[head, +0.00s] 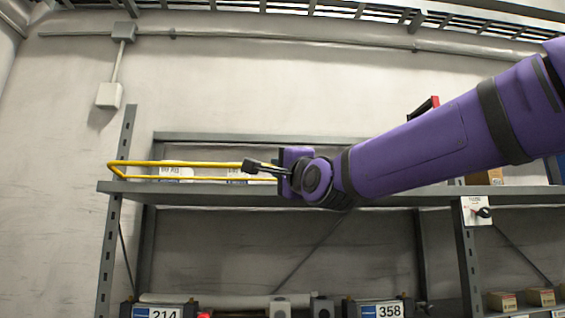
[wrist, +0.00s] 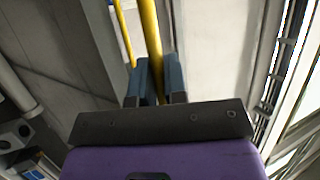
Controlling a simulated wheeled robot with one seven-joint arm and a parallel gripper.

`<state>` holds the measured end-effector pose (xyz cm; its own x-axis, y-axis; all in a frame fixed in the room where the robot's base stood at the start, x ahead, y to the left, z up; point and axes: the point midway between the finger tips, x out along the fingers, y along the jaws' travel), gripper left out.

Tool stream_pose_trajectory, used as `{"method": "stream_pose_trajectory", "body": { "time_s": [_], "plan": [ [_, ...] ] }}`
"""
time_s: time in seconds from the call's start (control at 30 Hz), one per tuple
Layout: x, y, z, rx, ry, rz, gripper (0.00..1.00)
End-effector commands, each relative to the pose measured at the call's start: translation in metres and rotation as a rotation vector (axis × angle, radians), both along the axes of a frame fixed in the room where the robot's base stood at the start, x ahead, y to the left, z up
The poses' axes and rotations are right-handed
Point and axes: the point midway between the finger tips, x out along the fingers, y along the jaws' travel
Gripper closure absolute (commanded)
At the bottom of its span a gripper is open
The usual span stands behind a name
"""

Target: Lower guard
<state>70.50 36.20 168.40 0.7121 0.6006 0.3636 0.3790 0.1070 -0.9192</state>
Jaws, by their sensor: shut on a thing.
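The guard is a yellow bar frame (head: 190,164) along the front of the upper shelf at the left in the head view. Its long rail stands just above the shelf board and bends back at the left end. My gripper (head: 247,167) reaches in from the right and is shut on this upper rail, toward its right part. In the wrist view the yellow rail (wrist: 151,35) passes between the two fingers of my gripper (wrist: 156,80). A second, thinner yellow bar shows left of it. My wrist hides the guard's right end in the head view.
The grey shelf board (head: 225,199) runs under my wrist. White labelled items (head: 176,171) stand behind the guard. Numbered bins (head: 160,312) sit on the lower shelf. A small switch plate (head: 475,211) is on the right post. The space left of the rack is clear.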

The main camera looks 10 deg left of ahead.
Motion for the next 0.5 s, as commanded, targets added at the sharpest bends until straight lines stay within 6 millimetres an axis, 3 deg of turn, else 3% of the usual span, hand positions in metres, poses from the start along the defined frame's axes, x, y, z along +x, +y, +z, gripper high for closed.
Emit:
{"method": "stream_pose_trajectory", "body": {
  "time_s": [0.5],
  "plan": [
    [0.003, -0.002, -0.026, 0.073, -0.263, -0.003, 1.0]
  ]
}}
